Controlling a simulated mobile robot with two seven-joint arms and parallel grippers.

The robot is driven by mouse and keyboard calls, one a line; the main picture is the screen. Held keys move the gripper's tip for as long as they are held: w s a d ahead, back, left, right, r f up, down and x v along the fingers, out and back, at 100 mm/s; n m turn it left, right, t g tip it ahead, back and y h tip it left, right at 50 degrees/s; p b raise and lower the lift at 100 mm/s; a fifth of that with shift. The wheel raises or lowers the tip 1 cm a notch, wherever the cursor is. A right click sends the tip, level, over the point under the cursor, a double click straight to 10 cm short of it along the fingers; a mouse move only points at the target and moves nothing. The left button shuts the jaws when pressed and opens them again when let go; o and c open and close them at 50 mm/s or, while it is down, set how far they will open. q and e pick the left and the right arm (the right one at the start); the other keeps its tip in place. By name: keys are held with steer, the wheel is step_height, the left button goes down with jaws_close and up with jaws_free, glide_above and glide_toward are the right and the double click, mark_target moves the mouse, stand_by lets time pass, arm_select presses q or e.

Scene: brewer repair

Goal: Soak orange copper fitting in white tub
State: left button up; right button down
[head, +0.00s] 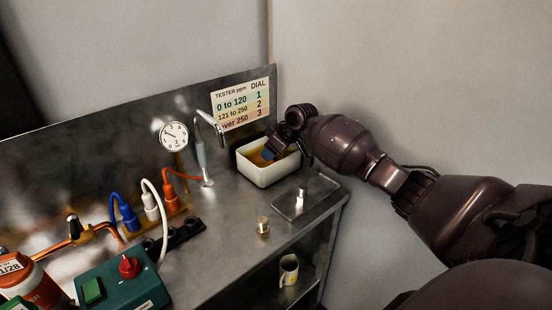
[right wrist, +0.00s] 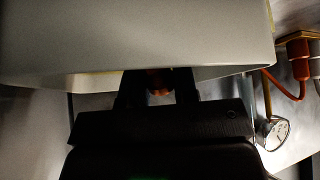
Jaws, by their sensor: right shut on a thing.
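The white tub (head: 268,178) stands at the back right of the metal bench and holds an amber liquid. My right gripper (head: 268,154) reaches over the tub from the right, with its fingers low at the tub's opening. In the right wrist view the tub's pale wall (right wrist: 140,35) fills the top. There the right gripper (right wrist: 158,84) is shut on the orange copper fitting (right wrist: 160,84), a small part of which shows between the dark fingers at the tub's rim. I cannot tell whether the fitting touches the liquid. My left gripper is not in view.
A flat metal plate with a small post (head: 301,193) lies in front of the tub. A small brass piece (head: 263,225) stands on the bench. A tap (head: 204,160), a dial gauge (head: 174,135), colored plugs and a green box (head: 122,284) are to the left. A mug (head: 289,269) sits on the lower shelf.

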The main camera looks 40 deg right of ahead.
step_height(320, 180, up, 2)
steer(key=shift+r+p, duration=0.25)
steer(key=shift+p, duration=0.25)
steer(key=shift+w+r+p, duration=0.1)
steer(key=shift+r+p, duration=0.65)
steer(key=shift+r, duration=0.35)
steer(key=shift+r+p, duration=0.55)
steer(key=shift+r, duration=0.3)
steer(key=shift+r+p, duration=0.35)
steer(key=shift+r, duration=0.15)
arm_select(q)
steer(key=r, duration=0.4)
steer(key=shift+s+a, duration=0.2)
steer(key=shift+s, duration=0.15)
arm_select(e)
steer(key=shift+f, duration=0.1)
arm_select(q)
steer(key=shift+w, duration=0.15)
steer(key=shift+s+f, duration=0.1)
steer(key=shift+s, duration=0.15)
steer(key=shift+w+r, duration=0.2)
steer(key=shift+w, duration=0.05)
